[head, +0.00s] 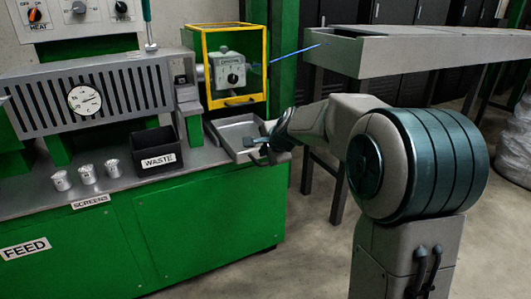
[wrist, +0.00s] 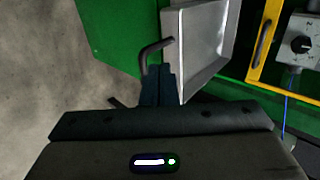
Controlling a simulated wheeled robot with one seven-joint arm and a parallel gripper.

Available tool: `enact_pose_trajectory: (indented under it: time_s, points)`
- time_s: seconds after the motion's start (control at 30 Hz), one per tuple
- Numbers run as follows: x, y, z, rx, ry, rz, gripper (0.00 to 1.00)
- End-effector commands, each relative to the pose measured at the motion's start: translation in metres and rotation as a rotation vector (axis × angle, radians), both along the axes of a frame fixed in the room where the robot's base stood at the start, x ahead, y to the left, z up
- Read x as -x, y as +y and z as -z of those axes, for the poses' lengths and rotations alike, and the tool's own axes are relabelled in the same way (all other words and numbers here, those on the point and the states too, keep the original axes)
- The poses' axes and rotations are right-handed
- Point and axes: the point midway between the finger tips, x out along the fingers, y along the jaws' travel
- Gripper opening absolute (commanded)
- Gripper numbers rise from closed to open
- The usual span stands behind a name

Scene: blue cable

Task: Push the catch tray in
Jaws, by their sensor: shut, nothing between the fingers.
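The catch tray (head: 236,134) is a shallow grey metal pan below the yellow-framed guard, on the right end of the green machine. It sticks out past the machine's front edge. In the wrist view the tray (wrist: 205,40) shows its bare inside and a dark bent handle (wrist: 155,48) on its front side. My gripper (head: 262,142) is at the tray's front right part in the head view. In the wrist view my gripper (wrist: 158,85) has its fingers together, close by the handle and the tray's front wall. I cannot tell whether they touch. Nothing shows between the fingers.
A yellow guard frame (head: 236,101) stands just above and behind the tray. A black WASTE bin (head: 157,152) and several metal cups (head: 88,174) stand to the left. A blue cable (head: 294,54) runs to a long grey trough (head: 420,50). Floor in front is clear.

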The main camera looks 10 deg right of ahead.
Motion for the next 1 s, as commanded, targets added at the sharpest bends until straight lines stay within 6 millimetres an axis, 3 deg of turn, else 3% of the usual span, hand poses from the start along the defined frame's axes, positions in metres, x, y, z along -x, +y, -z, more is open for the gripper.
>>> enact_pose_trajectory:
  time_s: [0.03,0.3,0.6,1.0]
  points:
    - [-0.008,0.003,0.012,-0.001,0.002,-0.003,0.00]
    - [-0.046,0.016,0.050,0.001,0.002,-0.003,0.00]
    - [-0.076,0.025,0.044,0.001,0.000,-0.002,0.00]
    - [-0.081,0.026,0.042,0.002,0.000,-0.001,0.00]
